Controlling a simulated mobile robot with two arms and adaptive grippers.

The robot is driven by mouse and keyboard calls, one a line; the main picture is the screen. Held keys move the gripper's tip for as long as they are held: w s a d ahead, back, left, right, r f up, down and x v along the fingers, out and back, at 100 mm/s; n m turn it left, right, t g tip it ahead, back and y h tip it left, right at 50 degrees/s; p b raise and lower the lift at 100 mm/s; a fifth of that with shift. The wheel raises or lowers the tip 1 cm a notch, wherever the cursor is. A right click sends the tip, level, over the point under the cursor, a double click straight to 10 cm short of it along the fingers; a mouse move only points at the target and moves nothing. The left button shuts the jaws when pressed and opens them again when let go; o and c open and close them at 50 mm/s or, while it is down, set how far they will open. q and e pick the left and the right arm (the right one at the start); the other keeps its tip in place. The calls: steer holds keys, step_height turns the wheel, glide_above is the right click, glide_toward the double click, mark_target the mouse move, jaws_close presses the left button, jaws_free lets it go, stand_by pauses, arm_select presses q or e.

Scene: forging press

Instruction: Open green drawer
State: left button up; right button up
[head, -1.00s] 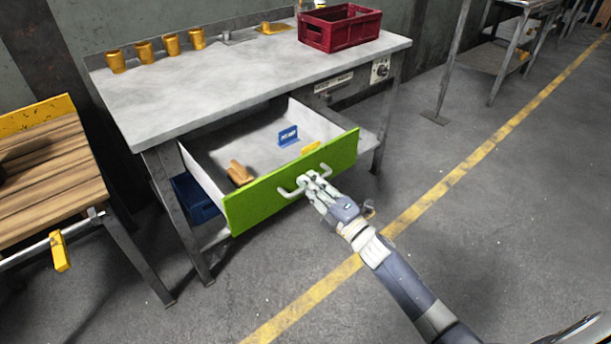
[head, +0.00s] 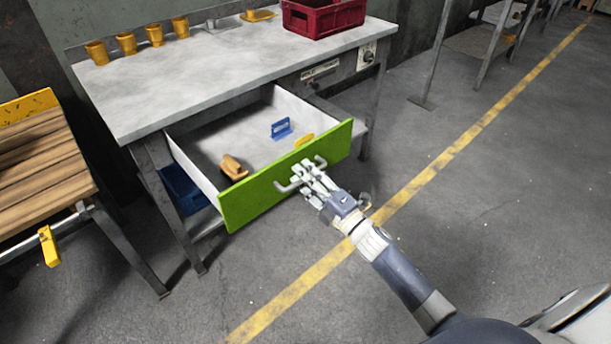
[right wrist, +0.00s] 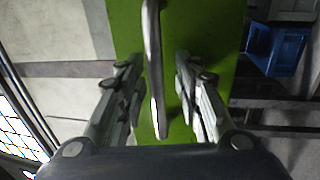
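The green drawer (head: 250,197) stands pulled well out from under the grey workbench, its white inside showing. Its metal handle (head: 286,188) is on the green front and also shows in the right wrist view (right wrist: 153,60). My right gripper (head: 307,171) is at the handle. In the right wrist view my right gripper (right wrist: 160,88) has its fingers apart on either side of the handle bar, with visible gaps and the green front behind. My left gripper is not in view.
Inside the drawer lie a brown piece (head: 233,168), a blue piece (head: 281,128) and a yellow piece (head: 304,140). A red crate (head: 325,18) and several yellow cups stand on the workbench (head: 210,75). A wooden-topped table (head: 40,165) is at left. Floor in front is clear.

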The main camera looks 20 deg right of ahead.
steer(key=v, duration=1.2)
stand_by(0.4)
